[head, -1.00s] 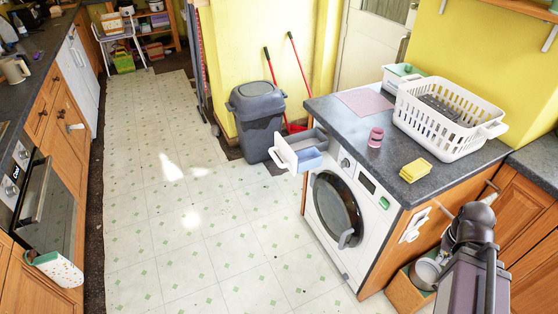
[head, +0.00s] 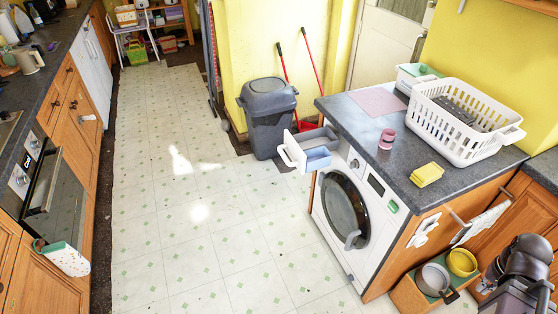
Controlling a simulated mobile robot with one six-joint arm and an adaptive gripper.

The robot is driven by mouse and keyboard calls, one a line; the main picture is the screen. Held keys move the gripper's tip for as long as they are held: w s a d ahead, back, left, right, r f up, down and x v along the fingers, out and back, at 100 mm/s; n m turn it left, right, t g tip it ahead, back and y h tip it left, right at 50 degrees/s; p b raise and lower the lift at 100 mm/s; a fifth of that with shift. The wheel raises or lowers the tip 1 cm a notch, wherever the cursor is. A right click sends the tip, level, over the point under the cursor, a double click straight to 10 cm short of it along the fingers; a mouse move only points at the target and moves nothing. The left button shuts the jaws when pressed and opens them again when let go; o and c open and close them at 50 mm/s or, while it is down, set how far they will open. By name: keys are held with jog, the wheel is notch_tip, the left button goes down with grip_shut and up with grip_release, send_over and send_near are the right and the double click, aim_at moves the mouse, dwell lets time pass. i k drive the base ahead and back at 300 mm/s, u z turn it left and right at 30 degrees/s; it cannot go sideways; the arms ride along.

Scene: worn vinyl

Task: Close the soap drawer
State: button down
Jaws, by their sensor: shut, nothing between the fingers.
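The soap drawer (head: 308,152) is pulled well out of the upper left of the white washing machine (head: 350,216). It has a white front with a loop handle (head: 286,155) and a pale blue-grey tray behind it. The machine's round dark door (head: 346,206) appears shut. Part of my arm (head: 525,262) shows at the lower right corner, well apart from the drawer and beyond the machine's right side. My gripper's fingers cannot be made out in this view.
A grey bin (head: 267,118) stands behind the drawer. The worktop (head: 360,125) holds a white basket (head: 464,120), pink jar (head: 386,139) and yellow sponges (head: 427,174). A wooden crate (head: 410,296) sits right of the machine. The floor (head: 215,230) left of it is clear.

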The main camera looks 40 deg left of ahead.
aim_at(295, 145)
jog(key=z, duration=0.15)
jog(key=k, duration=1.05)
jog(key=u, duration=0.55)
jog(key=i, duration=1)
jog(key=u, duration=0.1)
